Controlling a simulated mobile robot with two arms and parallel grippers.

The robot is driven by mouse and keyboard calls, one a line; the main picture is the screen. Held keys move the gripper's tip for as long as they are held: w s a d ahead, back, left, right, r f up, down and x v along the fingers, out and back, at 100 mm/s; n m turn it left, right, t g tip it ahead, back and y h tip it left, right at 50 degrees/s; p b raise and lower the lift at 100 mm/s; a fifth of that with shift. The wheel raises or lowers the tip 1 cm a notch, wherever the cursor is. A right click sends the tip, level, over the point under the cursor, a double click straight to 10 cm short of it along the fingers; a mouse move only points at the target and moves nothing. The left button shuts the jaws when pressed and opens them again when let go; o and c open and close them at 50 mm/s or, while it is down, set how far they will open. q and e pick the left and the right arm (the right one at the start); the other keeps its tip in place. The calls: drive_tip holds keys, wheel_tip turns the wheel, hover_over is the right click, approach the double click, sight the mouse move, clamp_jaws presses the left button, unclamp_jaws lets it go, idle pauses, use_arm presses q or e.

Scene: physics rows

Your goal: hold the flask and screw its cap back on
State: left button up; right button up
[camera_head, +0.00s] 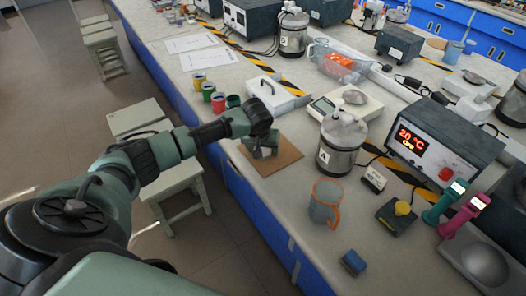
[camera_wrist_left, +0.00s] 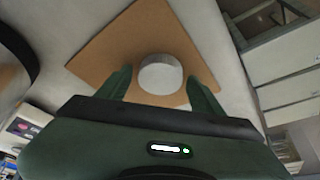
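My left gripper (camera_head: 262,146) reaches down over a brown square mat (camera_head: 286,155) near the bench's front edge. In the left wrist view its two fingers (camera_wrist_left: 160,88) are apart. Between them stands a round, pale grey-white object (camera_wrist_left: 160,73) on the mat (camera_wrist_left: 103,53), with a gap to each finger. It looks like a short cylinder seen from above; I cannot tell whether it is the flask or its cap. In the head view my gripper mostly hides it. No separate flask and cap can be made out. My right gripper is not in view.
Behind the mat are a white box with a handle (camera_head: 270,96) and small coloured jars (camera_head: 218,102). To the right stand a scale (camera_head: 362,107), a large bottle (camera_head: 340,150), a grey mug (camera_head: 325,203) and a display unit (camera_head: 440,140). Stools stand left of the bench.

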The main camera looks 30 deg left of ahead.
use_arm(q)
drive_tip(key=c, duration=1.1)
wheel_tip(320, 180, up, 20)
drive_tip(key=b, duration=0.1)
drive_tip(key=shift+d, duration=0.1)
